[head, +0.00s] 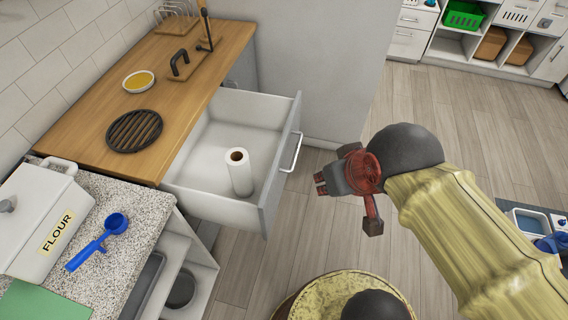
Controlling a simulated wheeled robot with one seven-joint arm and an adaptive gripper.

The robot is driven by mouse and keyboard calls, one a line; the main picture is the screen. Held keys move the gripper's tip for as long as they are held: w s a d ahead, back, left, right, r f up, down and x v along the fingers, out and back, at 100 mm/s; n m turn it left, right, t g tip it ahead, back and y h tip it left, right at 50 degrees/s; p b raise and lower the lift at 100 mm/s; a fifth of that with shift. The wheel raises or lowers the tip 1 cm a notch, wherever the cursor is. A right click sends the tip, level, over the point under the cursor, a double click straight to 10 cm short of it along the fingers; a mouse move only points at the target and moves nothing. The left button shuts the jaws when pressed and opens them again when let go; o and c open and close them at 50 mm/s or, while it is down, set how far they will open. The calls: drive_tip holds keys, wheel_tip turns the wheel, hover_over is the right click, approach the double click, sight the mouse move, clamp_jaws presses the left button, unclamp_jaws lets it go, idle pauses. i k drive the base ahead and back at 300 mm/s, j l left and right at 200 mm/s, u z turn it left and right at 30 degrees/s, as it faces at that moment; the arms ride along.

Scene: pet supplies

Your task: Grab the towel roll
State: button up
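A white towel roll (240,175) with a brown core stands upright inside an open white drawer (208,205). The drawer is pulled out from under the wooden counter, and its handle faces right. My gripper (345,202) is to the right of the drawer, out over the floor, apart from the roll and the drawer. Two separate finger parts show, one pointing left and one pointing down, with a wide gap between them. Nothing shows between them.
The drawer front with its handle (291,153) stands between my gripper and the roll. The wooden counter (190,98) holds a black round trivet (134,131) and a yellow-filled bowl (138,81). A flour bin (42,222) and blue scoop (98,241) are at left.

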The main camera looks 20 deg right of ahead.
sight(241, 174)
drive_tip(key=j, duration=0.75)
drive_tip(key=i+j+u, duration=0.15)
drive_tip(key=j, duration=0.6)
